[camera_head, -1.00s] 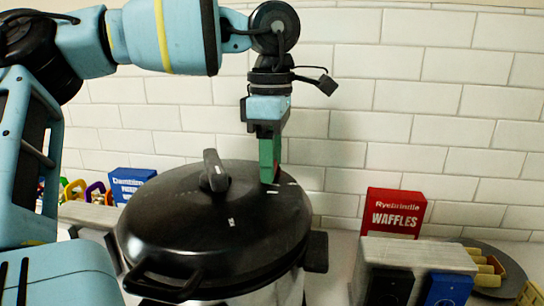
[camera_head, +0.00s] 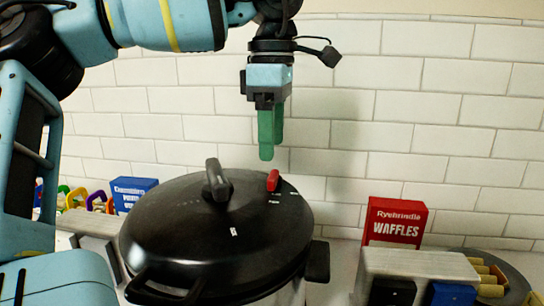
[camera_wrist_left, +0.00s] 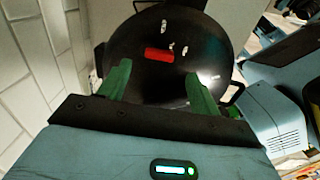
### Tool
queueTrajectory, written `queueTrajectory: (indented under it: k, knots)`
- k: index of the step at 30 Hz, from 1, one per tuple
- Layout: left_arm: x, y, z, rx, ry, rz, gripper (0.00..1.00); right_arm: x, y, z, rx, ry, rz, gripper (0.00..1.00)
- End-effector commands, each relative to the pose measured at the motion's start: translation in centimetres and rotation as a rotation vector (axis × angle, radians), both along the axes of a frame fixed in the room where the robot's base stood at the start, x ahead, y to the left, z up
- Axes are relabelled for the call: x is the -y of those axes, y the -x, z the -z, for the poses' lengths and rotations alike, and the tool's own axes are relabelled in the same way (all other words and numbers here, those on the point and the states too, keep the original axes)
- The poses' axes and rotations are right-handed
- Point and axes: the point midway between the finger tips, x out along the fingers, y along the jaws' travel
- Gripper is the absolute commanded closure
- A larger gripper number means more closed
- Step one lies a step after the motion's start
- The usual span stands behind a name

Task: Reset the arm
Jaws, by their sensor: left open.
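My left arm comes in from the left in the head view. My left gripper (camera_head: 270,153) points down above the pot lid, its green fingers empty and clear of the lid. In the left wrist view the two green fingers (camera_wrist_left: 160,85) stand wide apart. The black lid (camera_head: 190,240) sits on a large pot and has an upright handle (camera_head: 216,180). A small red piece (camera_head: 273,180) on the lid lies just below the fingertips; it also shows in the left wrist view (camera_wrist_left: 159,55) beyond the fingers. My right gripper is not in view.
A red waffles box (camera_head: 395,222) stands against the tiled wall at right. A toaster-like metal block (camera_head: 418,262) and a dark plate with rolled food (camera_head: 492,275) are near it. A blue box (camera_head: 133,192) stands left of the pot.

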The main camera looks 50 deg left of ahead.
Motion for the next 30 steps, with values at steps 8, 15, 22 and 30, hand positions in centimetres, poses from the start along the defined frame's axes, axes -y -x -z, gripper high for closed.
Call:
queueTrajectory:
  k: [8, 15, 22, 30]
  knots:
    - [0.0, 0.0, -2.1, -0.001, 0.0, 0.0, 0.36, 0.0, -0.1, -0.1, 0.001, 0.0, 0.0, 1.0]
    - [0.0, 0.0, -2.1, -0.001, 0.0, 0.0, 0.36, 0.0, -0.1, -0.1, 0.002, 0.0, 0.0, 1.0]
    - [0.0, 0.0, -2.1, -0.001, 0.0, 0.0, 0.36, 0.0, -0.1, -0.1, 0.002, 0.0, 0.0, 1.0]
    - [0.0, 0.0, -2.1, -0.001, 0.0, 0.0, 0.36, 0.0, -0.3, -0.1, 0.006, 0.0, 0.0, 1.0]
